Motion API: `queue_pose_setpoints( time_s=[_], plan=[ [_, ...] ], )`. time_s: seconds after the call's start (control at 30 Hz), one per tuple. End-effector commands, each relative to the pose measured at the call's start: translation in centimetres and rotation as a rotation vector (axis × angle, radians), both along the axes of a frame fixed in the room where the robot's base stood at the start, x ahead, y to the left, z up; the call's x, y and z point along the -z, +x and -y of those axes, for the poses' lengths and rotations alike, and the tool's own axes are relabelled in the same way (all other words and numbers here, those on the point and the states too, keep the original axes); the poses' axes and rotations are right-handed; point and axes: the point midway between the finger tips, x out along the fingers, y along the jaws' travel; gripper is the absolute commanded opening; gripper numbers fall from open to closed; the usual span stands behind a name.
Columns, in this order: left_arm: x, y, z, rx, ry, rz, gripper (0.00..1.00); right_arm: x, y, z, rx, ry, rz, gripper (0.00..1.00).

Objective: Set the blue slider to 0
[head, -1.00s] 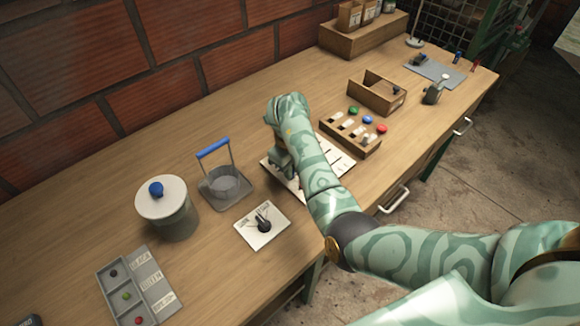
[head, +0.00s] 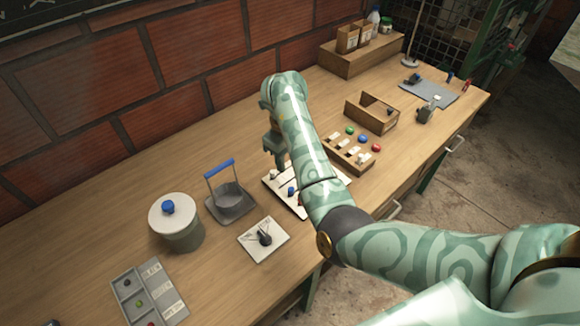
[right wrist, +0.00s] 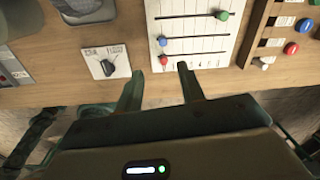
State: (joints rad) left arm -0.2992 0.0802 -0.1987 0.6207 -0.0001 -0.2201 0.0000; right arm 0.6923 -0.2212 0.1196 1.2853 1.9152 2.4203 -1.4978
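The white slider panel (head: 301,209) lies on the bench, partly hidden by my right arm in the head view. The right wrist view shows the panel (right wrist: 190,33) with dark parallel tracks. The blue slider knob (right wrist: 162,41) sits at the left end of its track in that view; it also shows in the head view (head: 291,191). A red knob (right wrist: 163,60) is close beside it, and a green knob (right wrist: 222,15) is farther along another track. My right gripper (right wrist: 158,78) is open and empty, its fingers apart near the panel's edge, not touching the blue knob. My left gripper is not in view.
A wire-handled holder (head: 229,200) and a lidded pot (head: 178,225) stand farther left. A wooden box with coloured buttons (head: 349,153) is close on the right. The brick wall runs behind.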

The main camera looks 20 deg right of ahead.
Motion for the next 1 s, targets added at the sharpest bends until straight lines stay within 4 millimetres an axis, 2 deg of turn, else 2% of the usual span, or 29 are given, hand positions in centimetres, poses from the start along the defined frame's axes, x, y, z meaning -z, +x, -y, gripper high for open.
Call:
queue_pose_setpoints(
  time_s=[0.03,0.2,0.8,0.87,0.97,1.0],
  plan=[
    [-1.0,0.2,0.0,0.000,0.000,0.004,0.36,-1.5,0.0,-0.1,0.001,0.001,0.003,0.39],
    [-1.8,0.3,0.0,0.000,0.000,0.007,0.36,-3.2,-0.1,-0.2,-0.001,0.001,-0.001,0.39],
    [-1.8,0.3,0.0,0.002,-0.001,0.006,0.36,-3.2,-0.1,0.1,0.001,-0.011,0.001,0.39],
    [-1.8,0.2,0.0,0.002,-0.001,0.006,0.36,-3.0,-0.1,1.1,0.006,-0.058,0.015,0.39],
    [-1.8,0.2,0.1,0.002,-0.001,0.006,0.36,-2.5,-0.3,5.5,0.018,-0.260,0.074,0.39],
    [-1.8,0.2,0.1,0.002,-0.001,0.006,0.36,-2.7,-0.4,8.2,0.021,-0.391,0.113,0.39]
  ],
)
